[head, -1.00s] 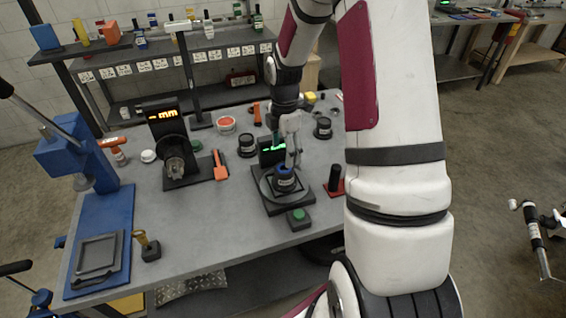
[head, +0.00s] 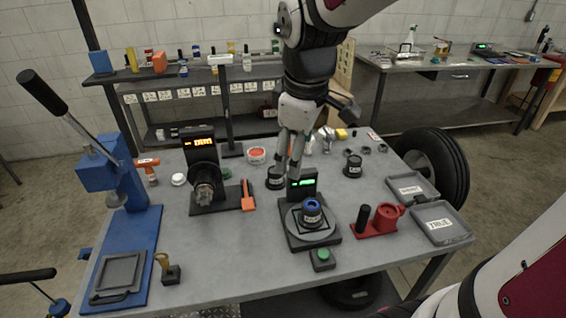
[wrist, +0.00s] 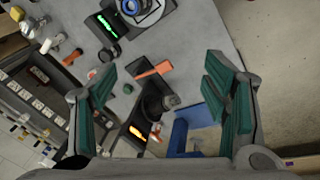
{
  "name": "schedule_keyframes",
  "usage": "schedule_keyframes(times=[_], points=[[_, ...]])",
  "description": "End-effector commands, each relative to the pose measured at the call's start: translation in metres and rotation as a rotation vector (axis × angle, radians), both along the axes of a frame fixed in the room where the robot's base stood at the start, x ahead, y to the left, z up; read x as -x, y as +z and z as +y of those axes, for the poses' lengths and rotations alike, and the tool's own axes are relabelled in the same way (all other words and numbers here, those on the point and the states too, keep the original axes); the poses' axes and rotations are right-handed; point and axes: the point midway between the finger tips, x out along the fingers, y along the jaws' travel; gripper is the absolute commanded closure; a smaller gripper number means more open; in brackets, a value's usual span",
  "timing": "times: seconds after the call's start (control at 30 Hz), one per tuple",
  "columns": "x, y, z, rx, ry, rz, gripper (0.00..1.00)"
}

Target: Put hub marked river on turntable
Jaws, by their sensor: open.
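A dark hub with a blue top (head: 311,209) sits upright on the round grey turntable (head: 291,222), which has a black base and a green-lit display. The hub's label is too small to read. The hub and turntable also show at the top of the wrist view, where the hub (wrist: 131,7) is cut by the edge. My gripper (head: 291,172) hangs behind and above the turntable, apart from the hub. In the wrist view my gripper (wrist: 160,75) has its green-padded fingers wide apart, with nothing held between them.
Other dark round parts (head: 352,166) stand at the back of the table, one (head: 275,179) close to my gripper. A chuck device with orange display (head: 203,165) and a blue press (head: 125,210) stand left. A red holder (head: 386,217) and labelled grey trays (head: 440,222) are right.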

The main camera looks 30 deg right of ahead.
Motion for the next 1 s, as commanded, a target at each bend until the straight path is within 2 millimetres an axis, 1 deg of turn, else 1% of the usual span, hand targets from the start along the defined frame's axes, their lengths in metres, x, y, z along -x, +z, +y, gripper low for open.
schedule_keyframes(times=[0.03, 0.1, 0.2, 0.3, 0.43, 0.5, 0.6, 1.0], points=[[0.014, 0.012, 0.010, -0.020, -0.060, -0.042, 0.31], [0.034, 0.023, 0.023, -0.062, -0.160, -0.091, 0.31], [0.061, 0.034, 0.038, -0.132, -0.298, -0.154, 0.31], [0.085, 0.040, 0.050, -0.207, -0.415, -0.204, 0.31], [0.107, 0.042, 0.059, -0.287, -0.525, -0.242, 0.31], [0.114, 0.042, 0.061, -0.315, -0.562, -0.252, 0.31], [0.119, 0.042, 0.063, -0.335, -0.590, -0.258, 0.31], [0.119, 0.042, 0.063, -0.338, -0.595, -0.259, 0.31]])
